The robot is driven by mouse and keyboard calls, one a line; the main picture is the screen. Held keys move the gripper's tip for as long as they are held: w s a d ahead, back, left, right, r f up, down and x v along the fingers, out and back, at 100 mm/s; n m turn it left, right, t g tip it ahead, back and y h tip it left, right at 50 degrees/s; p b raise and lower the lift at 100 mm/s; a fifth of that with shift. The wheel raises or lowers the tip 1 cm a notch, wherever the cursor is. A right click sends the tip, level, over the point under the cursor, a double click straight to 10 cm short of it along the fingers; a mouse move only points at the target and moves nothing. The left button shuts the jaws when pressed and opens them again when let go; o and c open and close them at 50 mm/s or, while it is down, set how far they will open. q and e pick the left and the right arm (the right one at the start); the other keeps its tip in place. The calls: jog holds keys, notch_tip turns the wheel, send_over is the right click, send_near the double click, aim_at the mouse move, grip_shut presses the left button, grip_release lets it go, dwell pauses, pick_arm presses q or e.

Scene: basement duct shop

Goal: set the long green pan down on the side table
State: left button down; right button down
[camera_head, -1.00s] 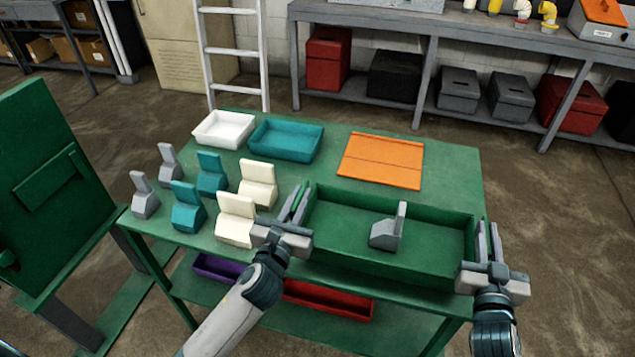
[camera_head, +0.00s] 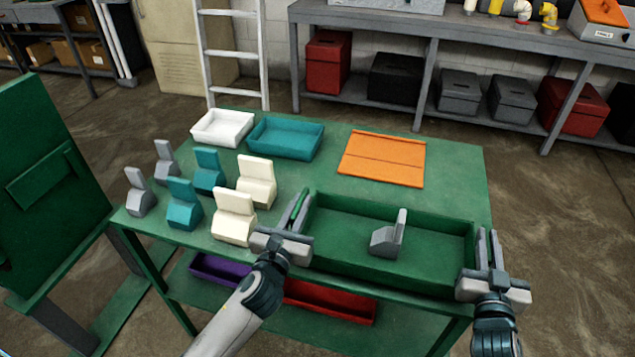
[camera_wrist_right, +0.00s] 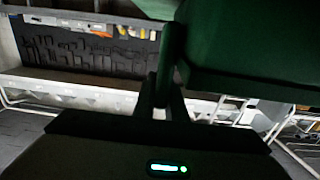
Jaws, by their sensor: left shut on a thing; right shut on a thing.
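The long green pan (camera_head: 345,220) is between my two grippers near the front right of the green table (camera_head: 455,170). A grey angled block (camera_head: 388,238) stands inside it. My left gripper (camera_head: 296,212) is shut on the pan's left end wall. My right gripper (camera_head: 487,250) is shut on its right end wall. The pan looks level and hides part of the tabletop; I cannot tell whether its base touches the table. In the right wrist view, a dark green surface (camera_wrist_right: 250,50), likely the pan, fills the upper right beside the fingers.
Left of the pan stand cream blocks (camera_head: 234,215), teal blocks (camera_head: 184,205) and grey blocks (camera_head: 140,192). Behind are a white tray (camera_head: 222,128), a teal tray (camera_head: 285,138) and an orange panel (camera_head: 382,160). A purple tray (camera_head: 215,270) and a red tray (camera_head: 330,300) lie on the lower shelf.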

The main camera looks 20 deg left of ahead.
pick_arm(q)
jog(key=shift+a+f, duration=0.1)
jog(key=shift+f, duration=0.15)
pick_arm(e)
jog(key=shift+f, duration=0.25)
pick_arm(q)
jog(key=c, duration=1.8)
grip_release()
pick_arm(e)
jog(key=c, duration=1.8)
grip_release()
pick_arm(q)
jog(key=shift+s, duration=0.1)
jog(key=s, duration=1.2)
pick_arm(e)
jog(key=shift+s, duration=0.15)
jog(key=s, duration=1.1)
jog(key=shift+s, duration=0.4)
